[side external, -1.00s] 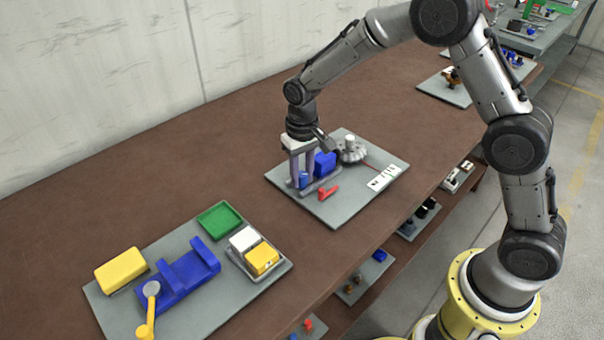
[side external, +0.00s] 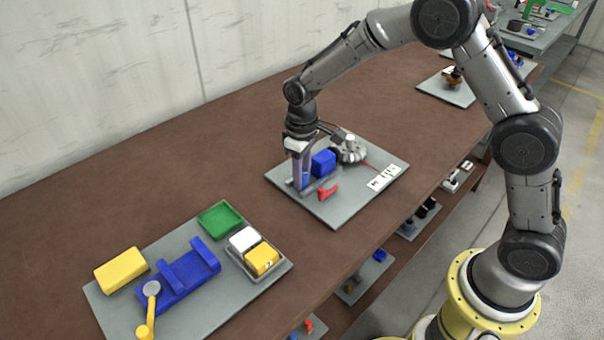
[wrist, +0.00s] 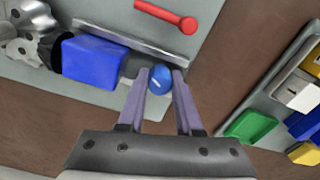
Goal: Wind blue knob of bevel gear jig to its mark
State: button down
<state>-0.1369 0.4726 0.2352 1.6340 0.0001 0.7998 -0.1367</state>
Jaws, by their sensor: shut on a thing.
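The bevel gear jig stands on a grey board (side external: 340,205) in the middle of the brown bench. It has a blue block (side external: 323,163) and a grey bevel gear (side external: 348,151) behind it. The blue knob (wrist: 159,80) is a small round knob with a pale line on its face, beside the blue block in the wrist view. My gripper (wrist: 164,75) points down at the knob, its two fingers on either side of it, shut on it. In the side view my gripper (side external: 300,185) mostly hides the knob. I cannot make out the mark it is to reach.
A red lever (side external: 328,192) lies in front of the jig, and a white marked card (side external: 384,178) is at the board's right. Another board (side external: 225,290) at the lower left carries a blue fixture, a green tray and yellow blocks. Bare bench lies between the boards.

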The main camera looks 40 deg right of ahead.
jog(key=shift+n, duration=0.5)
jog(key=c, duration=0.6)
grip_release()
